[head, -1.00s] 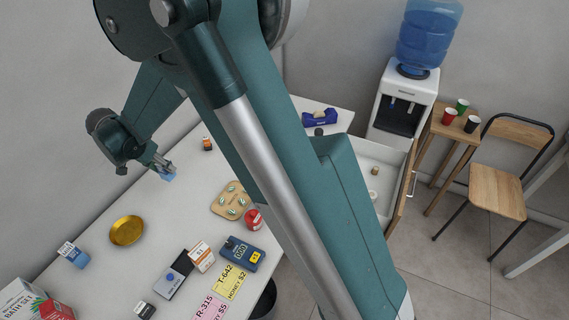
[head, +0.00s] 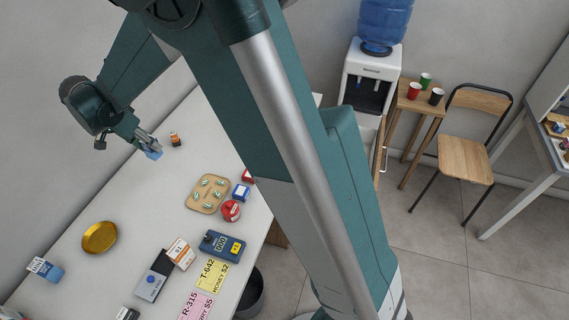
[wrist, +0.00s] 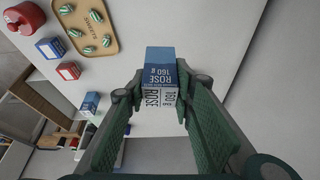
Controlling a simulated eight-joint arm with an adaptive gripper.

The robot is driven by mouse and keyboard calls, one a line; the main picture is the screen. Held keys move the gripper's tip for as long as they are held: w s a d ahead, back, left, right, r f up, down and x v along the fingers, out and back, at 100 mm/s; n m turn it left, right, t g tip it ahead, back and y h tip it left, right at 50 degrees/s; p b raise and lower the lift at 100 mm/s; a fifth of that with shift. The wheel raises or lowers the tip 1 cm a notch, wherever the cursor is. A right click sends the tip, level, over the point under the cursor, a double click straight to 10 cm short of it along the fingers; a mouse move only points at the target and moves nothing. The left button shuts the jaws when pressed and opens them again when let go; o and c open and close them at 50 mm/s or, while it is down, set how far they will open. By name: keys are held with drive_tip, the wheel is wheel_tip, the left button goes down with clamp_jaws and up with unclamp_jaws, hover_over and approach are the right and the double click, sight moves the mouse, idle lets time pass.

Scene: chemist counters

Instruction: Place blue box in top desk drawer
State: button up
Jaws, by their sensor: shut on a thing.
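My gripper (head: 148,144) is shut on the blue box (head: 153,154), above the far left part of the white counter. In the wrist view, the box (wrist: 160,68) is blue and white with "ROSE 160 g" print, held between the two fingertips (wrist: 158,96). A small part of the open desk drawer (head: 382,152) shows right of my arm in the head view, at the counter's far end. My arm hides the rest of the drawer and its inside.
A water dispenser (head: 371,75), stool and chair (head: 466,158) stand beyond.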

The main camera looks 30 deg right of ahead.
drive_tip(key=s+d+m+g+b, duration=0.2)
drive_tip(key=d+m+g+b, duration=0.55)
drive_tip(key=d, duration=3.25)
drive_tip(key=s+d+m+y+b, duration=0.1)
drive_tip(key=s+d+m+b, duration=0.2)
drive_tip(key=s+d+m, duration=0.75)
drive_tip(key=s+d+m+y+b, duration=0.1)
drive_tip(key=s+d+m+b, duration=0.2)
drive_tip(key=s+d, duration=1.35)
drive_tip(key=w+d+f, duration=0.2)
drive_tip(key=f, duration=1.2)
drive_tip(key=w+d+f, duration=0.2)
drive_tip(key=w+f, duration=0.1)
drive_tip(key=f, duration=1.2)
drive_tip(key=shift+f, duration=0.15)
drive_tip(key=shift+d+f+t, duration=0.1)
drive_tip(key=shift+t, duration=0.15)
drive_tip(key=shift+f+b, duration=0.7)
drive_tip(key=shift+f, duration=2.35)
